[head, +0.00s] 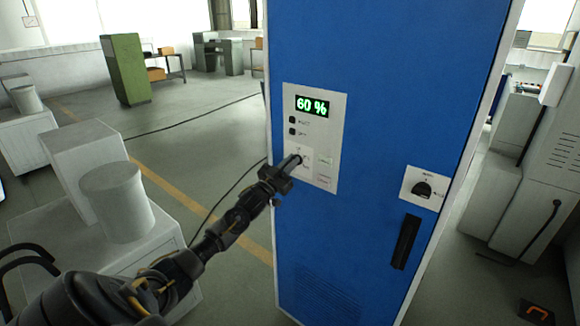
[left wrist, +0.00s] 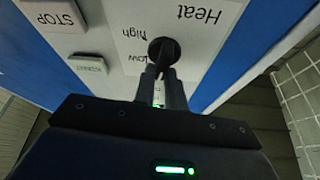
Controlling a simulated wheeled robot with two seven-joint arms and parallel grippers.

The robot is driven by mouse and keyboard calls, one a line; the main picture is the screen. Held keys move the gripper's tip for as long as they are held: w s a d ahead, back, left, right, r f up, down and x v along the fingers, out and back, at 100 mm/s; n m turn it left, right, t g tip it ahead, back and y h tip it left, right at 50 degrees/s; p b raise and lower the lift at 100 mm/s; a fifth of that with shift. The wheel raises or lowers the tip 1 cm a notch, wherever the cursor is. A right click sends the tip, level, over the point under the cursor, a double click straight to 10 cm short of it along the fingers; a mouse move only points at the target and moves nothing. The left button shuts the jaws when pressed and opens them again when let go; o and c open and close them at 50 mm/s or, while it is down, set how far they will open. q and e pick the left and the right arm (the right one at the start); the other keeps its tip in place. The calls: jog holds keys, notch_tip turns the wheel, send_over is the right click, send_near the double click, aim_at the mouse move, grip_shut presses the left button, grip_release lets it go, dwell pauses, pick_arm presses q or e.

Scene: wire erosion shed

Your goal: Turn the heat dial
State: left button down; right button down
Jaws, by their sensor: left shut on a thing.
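The heat dial (left wrist: 163,50) is a dark round knob on a white label plate marked Heat, low and high, seen upside down in the left wrist view. It sits on the light control panel (head: 331,112) of a tall blue cabinet (head: 385,75). My left gripper (head: 292,162) reaches the dial from the lower left in the head view. It is shut on the dial; its fingers (left wrist: 163,85) cover part of the knob, and the dial's pointer is hard to make out. A green display (head: 312,106) above reads 60 %. My right gripper is not in view.
A STOP button (left wrist: 55,13) and another button (left wrist: 88,64) lie beside the dial. A rotary switch (head: 422,188) and black handle (head: 405,241) are on the cabinet's right. A grey cylinder (head: 116,203) stands at left.

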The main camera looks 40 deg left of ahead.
pick_arm(q)
jog(key=m+g+h+b, duration=0.1)
jog(key=m+b, duration=0.1)
jog(key=m, duration=0.2)
jog(key=m+g+h+b, duration=0.1)
jog(key=m+h+b, duration=0.1)
jog(key=m, duration=0.2)
jog(key=m+h+b, duration=0.1)
jog(key=m+b, duration=0.1)
jog(key=m, duration=0.2)
jog(key=shift+d+f+g+h, duration=0.25)
jog(key=shift+f+g+h, duration=0.05)
jog(key=shift+g+h, duration=0.1)
jog(key=m+g+b, duration=0.1)
jog(key=m, duration=0.2)
jog(key=shift+h+b, duration=0.4)
jog(key=shift+m+g+b, duration=0.4)
jog(key=shift+m, duration=0.8)
jog(key=m+g, duration=0.1)
jog(key=m, duration=0.1)
jog(key=shift+f+m+b, duration=0.1)
jog(key=shift+m+b, duration=0.2)
jog(key=shift+m+g+y, duration=0.4)
jog(key=shift+m+g, duration=0.1)
jog(key=shift+m, duration=0.6)
jog(key=shift+f+m+g+y, duration=0.2)
jog(key=shift+m+g+y, duration=0.2)
jog(key=shift+m, duration=0.9)
jog(key=c, duration=1.5)
grip_release()
